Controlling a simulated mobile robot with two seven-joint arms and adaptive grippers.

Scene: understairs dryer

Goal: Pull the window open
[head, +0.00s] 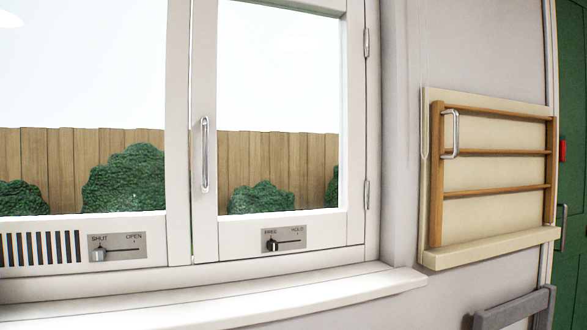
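The window's white hinged sash (204,70) fills the middle of the head view. It has an upright metal bar handle (205,155) on its left stile and hinges (366,194) on its right side. The sash looks shut or nearly shut in its frame; a thin dark line runs along its left edge. A small plate with a slider (284,238) on its bottom rail reads FREE and HOLD, with the knob at the FREE end. Neither of my grippers is in view.
A white sill (300,299) juts out below the window. Left of the sash is a fixed pane with a vent (40,247) and a SHUT/OPEN slider (118,247), knob at SHUT. A wooden rack (500,152) hangs right. A grey chair-like back (515,309) stands low right, near a green door (572,80).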

